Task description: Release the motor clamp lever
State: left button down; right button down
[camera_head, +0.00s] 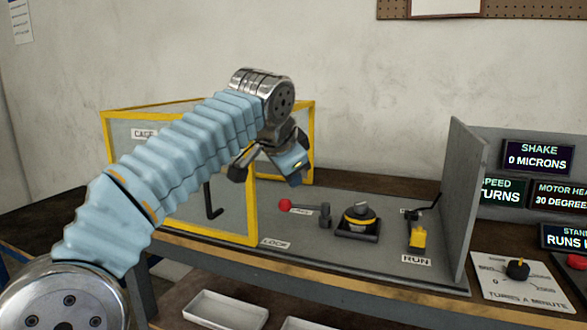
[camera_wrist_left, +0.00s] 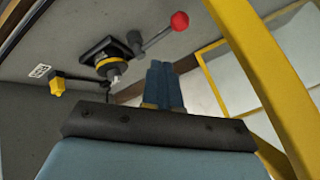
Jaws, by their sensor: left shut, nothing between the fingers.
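The clamp lever has a red ball knob (camera_head: 285,204) on a thin metal rod, pointing left from a dark clamp block (camera_head: 325,214). The motor (camera_head: 360,217), dark with a yellow band, sits on a black mount right of the block. In the left wrist view the red knob (camera_wrist_left: 180,21) is near the top and the motor (camera_wrist_left: 112,62) is to its left. My left gripper (camera_head: 295,175) is shut and empty, above the bench and apart from the knob. Its blue fingertips (camera_wrist_left: 163,85) are together in the left wrist view. My right gripper is not in view.
A yellow-framed cage (camera_head: 252,190) stands behind and left of my left arm, partly hidden by it. A yellow-handled switch (camera_head: 417,238) marked RUN and a grey upright panel (camera_head: 468,190) are on the right. A dial plate (camera_head: 500,290) and displays lie beyond. White trays (camera_head: 225,310) sit below.

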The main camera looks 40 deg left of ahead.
pick_arm(q)
jog(key=s+d+r, duration=0.3)
jog(key=s+d, duration=0.2)
jog(key=s, duration=0.1)
jog(key=shift+s+d+r, duration=0.3)
jog(key=shift+d+r, duration=0.05)
